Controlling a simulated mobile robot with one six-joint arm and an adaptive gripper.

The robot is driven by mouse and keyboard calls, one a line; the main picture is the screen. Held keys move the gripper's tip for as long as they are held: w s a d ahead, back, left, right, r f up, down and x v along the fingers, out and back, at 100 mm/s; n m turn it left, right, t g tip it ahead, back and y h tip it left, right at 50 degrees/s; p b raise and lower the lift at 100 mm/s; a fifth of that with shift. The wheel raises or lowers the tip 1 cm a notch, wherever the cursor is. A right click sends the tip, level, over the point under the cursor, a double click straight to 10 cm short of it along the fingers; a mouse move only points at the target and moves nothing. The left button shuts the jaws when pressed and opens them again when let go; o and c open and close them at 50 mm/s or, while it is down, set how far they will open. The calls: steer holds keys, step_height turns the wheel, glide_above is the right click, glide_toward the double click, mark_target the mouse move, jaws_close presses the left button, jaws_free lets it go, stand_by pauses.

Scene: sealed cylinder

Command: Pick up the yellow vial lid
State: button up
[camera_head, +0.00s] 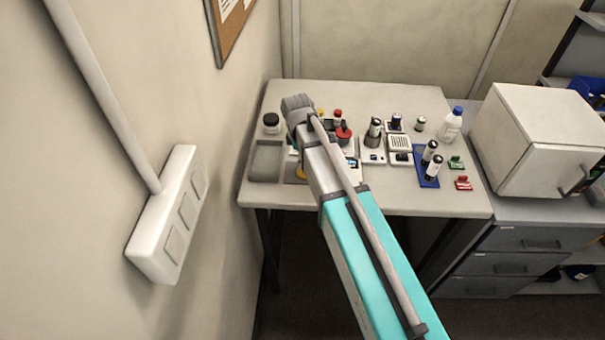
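A table (455,203) with small lab items stands ahead of me. A small yellow spot (320,112) shows just right of my arm's wrist, near the back of the table. More yellow (300,173) shows at the left edge of my forearm, nearer the front. Both are too small and partly covered to tell which, if either, is the yellow vial lid. My turquoise and grey arm reaches over the table's left part. The fingers of my gripper are hidden behind the wrist and forearm, so I cannot see what they hold.
A black-lidded jar (271,123) and a grey tray (266,161) are left of my arm. A red-topped item (344,132), small devices (372,153), a blue rack (427,176) and a blue-capped bottle (452,125) are to the right. A wall bounds the left side.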

steer(key=shift+s+d+f+b, duration=0.1)
steer(key=shift+f+b, duration=1.4)
steer(key=shift+f, duration=0.3)
steer(key=c, duration=0.9)
